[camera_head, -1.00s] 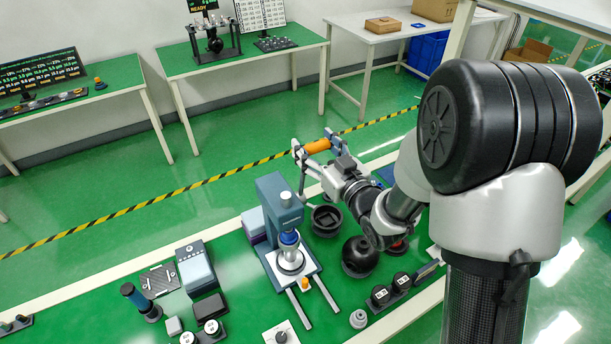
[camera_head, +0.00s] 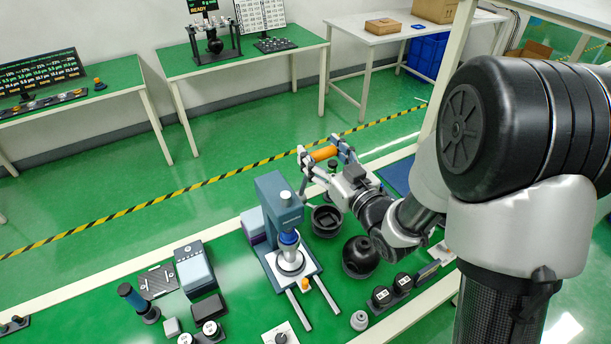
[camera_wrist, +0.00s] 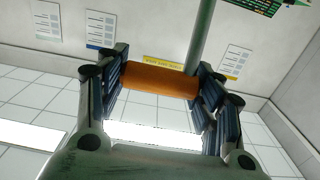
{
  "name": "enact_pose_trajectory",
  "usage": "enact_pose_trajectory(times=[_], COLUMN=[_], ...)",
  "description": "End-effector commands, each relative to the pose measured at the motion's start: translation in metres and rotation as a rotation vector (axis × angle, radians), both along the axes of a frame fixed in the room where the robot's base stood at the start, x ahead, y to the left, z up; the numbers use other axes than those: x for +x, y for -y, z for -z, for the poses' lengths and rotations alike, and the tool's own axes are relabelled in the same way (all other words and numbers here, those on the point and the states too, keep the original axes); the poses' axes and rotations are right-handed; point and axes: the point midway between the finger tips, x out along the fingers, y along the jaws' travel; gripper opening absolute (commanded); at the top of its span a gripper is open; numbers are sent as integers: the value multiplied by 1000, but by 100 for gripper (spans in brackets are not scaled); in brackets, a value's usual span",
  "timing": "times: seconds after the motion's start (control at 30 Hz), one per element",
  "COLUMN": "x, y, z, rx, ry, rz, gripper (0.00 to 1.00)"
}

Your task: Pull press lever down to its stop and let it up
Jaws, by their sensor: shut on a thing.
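The blue-grey press (camera_head: 268,196) stands on the green bench with a white round plate (camera_head: 290,262) under its ram. Its lever ends in an orange handle (camera_head: 325,153), raised above and to the right of the press head. My gripper (camera_head: 327,154) is shut on the handle, one finger at each end. In the wrist view the orange handle (camera_wrist: 160,81) lies across between the dark finger pads of my gripper (camera_wrist: 161,80). A grey rod (camera_wrist: 201,38) rises behind the handle's right end. The lever's joint at the press is partly hidden.
A grey-blue box (camera_head: 195,268) and a dark-handled tool (camera_head: 138,301) stand to the left. Two rails extend from the press base.

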Motion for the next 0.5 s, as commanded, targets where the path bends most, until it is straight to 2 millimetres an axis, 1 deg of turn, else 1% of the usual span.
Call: enact_pose_trajectory(times=[0.03,0.27,0.5], x=[-1,-4,-19], y=[0,3,14], z=[3,6,15], rx=[-3,-3,-4], ry=[-8,-9,-12], rz=[0,2,3], gripper=[32,33,33])
